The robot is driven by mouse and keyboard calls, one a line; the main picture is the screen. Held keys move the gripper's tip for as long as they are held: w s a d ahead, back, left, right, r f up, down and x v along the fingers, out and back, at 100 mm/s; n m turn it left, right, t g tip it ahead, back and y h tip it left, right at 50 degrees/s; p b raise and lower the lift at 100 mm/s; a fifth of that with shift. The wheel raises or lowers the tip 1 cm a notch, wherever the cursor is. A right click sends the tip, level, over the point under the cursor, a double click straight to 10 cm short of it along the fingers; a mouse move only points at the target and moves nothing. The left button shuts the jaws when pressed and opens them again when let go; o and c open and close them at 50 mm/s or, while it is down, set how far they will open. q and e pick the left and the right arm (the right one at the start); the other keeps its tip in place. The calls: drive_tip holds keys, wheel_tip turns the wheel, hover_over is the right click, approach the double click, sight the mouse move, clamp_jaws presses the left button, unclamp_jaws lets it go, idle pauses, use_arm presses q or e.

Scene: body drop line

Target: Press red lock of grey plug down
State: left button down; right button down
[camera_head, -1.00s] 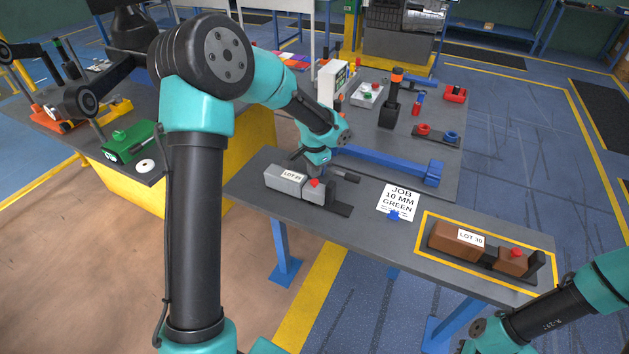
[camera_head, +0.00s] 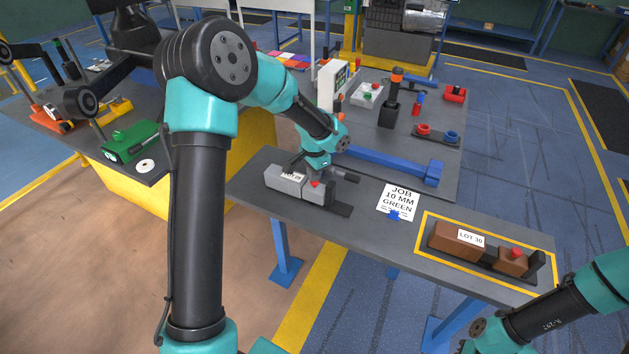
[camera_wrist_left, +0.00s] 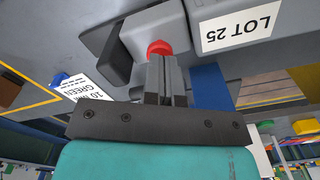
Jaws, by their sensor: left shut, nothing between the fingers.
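The grey plug (camera_head: 318,193) lies on the grey table with its red lock (camera_head: 314,184) on top, against the larger grey block (camera_head: 284,181) labelled LOT 25. My left gripper (camera_head: 313,176) is shut and empty, pointing down over the red lock. In the left wrist view the closed fingertips (camera_wrist_left: 162,60) meet or nearly meet the red lock (camera_wrist_left: 159,47); whether they touch cannot be told. The fingers hide part of the lock, so how far down it sits is unclear. My right gripper is out of view; only its arm shows at lower right.
A brown LOT 30 connector (camera_head: 458,241) with a red lock sits inside a yellow outline at right. A JOB 10 MM GREEN sheet (camera_head: 398,202) lies between. A blue bar (camera_head: 385,164) runs along the table's far side. A dark stop (camera_head: 341,209) stands right of the plug.

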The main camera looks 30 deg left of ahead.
use_arm(q)
drive_tip(key=shift+f, duration=0.95)
drive_tip(key=shift+r, duration=0.1)
wheel_tip(320, 180, up, 9)
idle(1.2)
drive_tip(key=shift+s, duration=0.1)
idle(0.3)
